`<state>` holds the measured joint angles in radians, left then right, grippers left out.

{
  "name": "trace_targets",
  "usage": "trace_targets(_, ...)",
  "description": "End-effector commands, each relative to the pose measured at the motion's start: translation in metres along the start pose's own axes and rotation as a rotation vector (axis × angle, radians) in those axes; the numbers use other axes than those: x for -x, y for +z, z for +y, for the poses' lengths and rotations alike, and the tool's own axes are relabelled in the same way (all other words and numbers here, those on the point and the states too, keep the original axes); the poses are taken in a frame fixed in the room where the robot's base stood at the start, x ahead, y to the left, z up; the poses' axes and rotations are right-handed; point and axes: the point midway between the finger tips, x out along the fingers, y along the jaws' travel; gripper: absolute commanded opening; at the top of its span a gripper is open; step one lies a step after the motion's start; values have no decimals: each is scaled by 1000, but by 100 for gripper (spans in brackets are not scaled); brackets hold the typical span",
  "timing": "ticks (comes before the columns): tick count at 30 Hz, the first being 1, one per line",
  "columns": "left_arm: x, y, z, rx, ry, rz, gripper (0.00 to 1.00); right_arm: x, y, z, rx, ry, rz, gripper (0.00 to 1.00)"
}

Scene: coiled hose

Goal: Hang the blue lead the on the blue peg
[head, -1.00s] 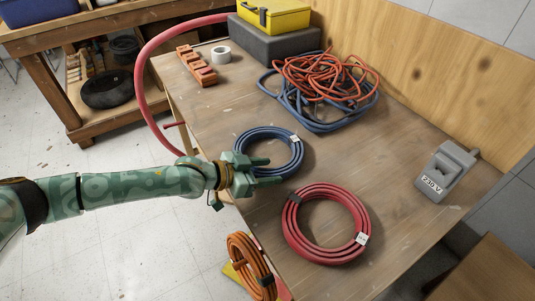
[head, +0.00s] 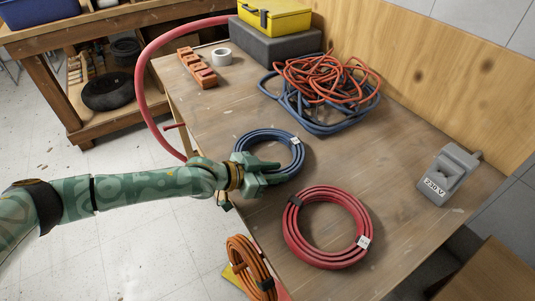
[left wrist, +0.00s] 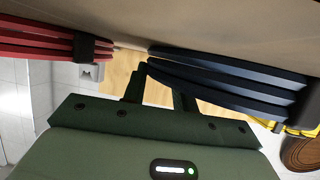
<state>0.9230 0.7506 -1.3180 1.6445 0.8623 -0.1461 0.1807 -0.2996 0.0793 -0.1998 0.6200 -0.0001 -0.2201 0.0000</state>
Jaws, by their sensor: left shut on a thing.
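The blue lead (head: 264,135) is a neat flat coil with a white tag, lying on the wooden table near its left edge. My left gripper (head: 277,173) is shut on the near side of this coil. In the left wrist view the blue strands (left wrist: 225,82) run across the top, at the fingers (left wrist: 162,80). The coil looks still at table level. I do not see a blue peg in either view. My right gripper is not in view.
A red coil (head: 297,241) lies close by on the table (head: 400,130). A tangled blue and orange heap (head: 325,85) lies behind. A grey 230 V box (head: 447,172) stands right. An orange coil (head: 250,268) hangs below the near edge. Brick-coloured blocks (head: 197,70) lie far left.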

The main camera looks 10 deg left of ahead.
Motion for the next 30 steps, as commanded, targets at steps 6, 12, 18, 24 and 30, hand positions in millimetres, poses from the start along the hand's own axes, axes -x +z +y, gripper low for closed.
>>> trace_targets(6,0,1,2,6,3,-1,0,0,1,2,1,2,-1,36)
trace_targets(12,3,-7,2,5,3,0,0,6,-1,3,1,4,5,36)
trace_targets(18,13,-30,1,1,1,1,0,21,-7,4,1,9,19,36)
trace_targets(24,22,-53,0,0,0,2,0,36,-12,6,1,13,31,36)
trace_targets(30,31,-75,0,-2,0,3,0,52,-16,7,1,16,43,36)
